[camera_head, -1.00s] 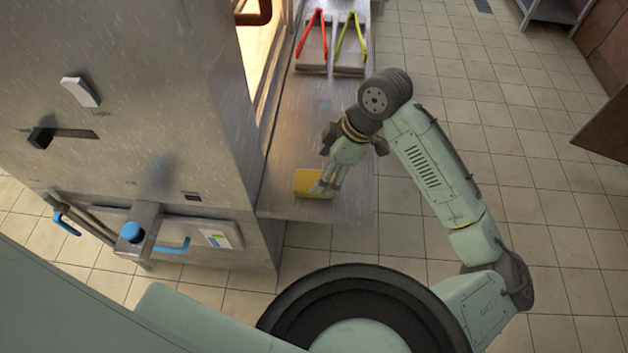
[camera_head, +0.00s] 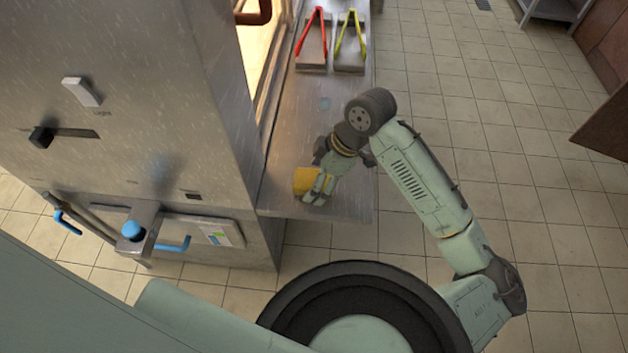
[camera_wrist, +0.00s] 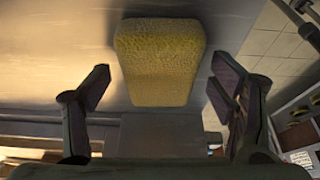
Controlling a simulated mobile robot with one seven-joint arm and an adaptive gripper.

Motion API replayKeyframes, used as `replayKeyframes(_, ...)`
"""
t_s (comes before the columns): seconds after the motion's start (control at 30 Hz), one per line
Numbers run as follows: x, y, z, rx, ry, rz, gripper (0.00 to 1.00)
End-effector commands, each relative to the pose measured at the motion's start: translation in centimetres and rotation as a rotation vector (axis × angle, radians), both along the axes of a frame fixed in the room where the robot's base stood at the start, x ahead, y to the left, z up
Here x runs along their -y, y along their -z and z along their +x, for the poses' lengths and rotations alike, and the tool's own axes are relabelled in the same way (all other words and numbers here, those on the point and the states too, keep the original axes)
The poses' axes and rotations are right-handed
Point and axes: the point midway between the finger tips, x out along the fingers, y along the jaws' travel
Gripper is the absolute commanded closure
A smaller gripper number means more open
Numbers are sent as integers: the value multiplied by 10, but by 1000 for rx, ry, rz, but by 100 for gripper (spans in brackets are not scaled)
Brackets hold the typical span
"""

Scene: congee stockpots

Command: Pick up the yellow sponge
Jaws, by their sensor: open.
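The yellow sponge (camera_head: 304,180) lies on the metal shelf (camera_head: 345,208) near its front end. My gripper (camera_head: 317,192) is at the sponge and partly hides its right side in the head view. In the wrist view the sponge (camera_wrist: 158,62) sits at the upper middle, between the lines of my two open fingers (camera_wrist: 165,88). A gap shows on each side between finger and sponge. Nothing is held. Whether the fingers touch the shelf cannot be told.
Red tongs (camera_head: 311,38) and yellow-green tongs (camera_head: 350,40) lie on trays at the shelf's far end. A large steel appliance (camera_head: 150,110) with blue handles stands left of the shelf.

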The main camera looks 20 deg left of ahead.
Motion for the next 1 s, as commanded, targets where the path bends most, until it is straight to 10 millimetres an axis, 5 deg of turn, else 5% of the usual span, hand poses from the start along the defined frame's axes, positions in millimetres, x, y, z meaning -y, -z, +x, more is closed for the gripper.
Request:
replayKeyframes(0.4, 0, 2, 0, 0, 0, 0, 22)
replayKeyframes(1.0, 0, 2, 0, 0, 0, 0, 62)
